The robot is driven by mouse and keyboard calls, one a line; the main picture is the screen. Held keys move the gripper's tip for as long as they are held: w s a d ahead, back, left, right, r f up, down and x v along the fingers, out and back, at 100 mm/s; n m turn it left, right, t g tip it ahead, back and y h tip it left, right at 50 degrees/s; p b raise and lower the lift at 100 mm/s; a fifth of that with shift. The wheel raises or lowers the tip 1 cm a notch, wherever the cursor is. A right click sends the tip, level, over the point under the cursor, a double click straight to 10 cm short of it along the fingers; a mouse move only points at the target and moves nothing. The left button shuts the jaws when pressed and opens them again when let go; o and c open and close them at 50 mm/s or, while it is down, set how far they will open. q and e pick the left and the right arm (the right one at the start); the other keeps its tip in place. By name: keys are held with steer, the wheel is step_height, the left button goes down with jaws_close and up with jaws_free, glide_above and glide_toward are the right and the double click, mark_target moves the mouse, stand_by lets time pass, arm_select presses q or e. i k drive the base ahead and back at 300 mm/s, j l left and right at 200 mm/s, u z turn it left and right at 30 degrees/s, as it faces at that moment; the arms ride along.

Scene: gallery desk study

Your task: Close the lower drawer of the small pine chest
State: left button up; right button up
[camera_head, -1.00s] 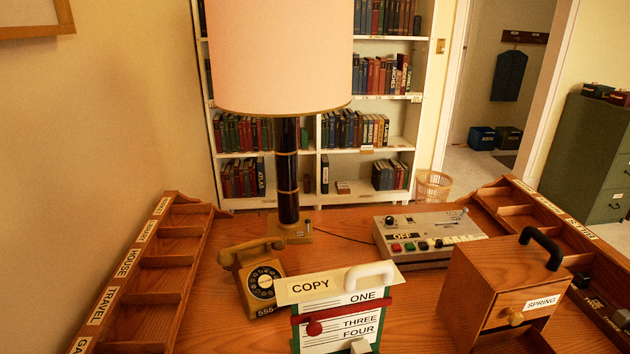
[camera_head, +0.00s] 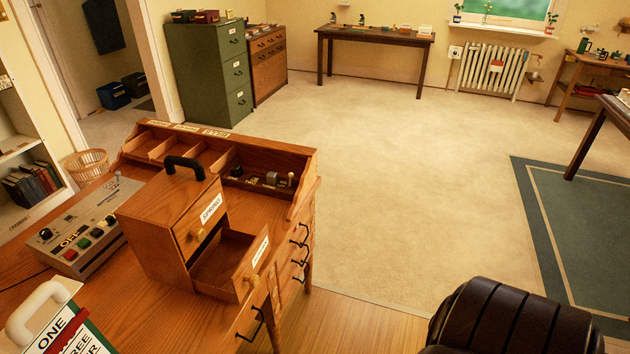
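The small pine chest (camera_head: 152,236) stands on the desk, with a black handle (camera_head: 184,166) on top. Its upper drawer (camera_head: 203,216), labelled SPRING, is shut and has a round knob. Its lower drawer (camera_head: 212,268) is pulled well out toward the desk's front right. The drawer looks empty inside, and its front carries a label and a round knob (camera_head: 254,280). Neither of my grippers shows in the head view.
A black padded chair (camera_head: 510,322) is at the lower right. Open floor (camera_head: 400,180) lies beyond the desk.

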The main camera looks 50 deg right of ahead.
mark_target(230, 265)
steer(key=z, duration=1)
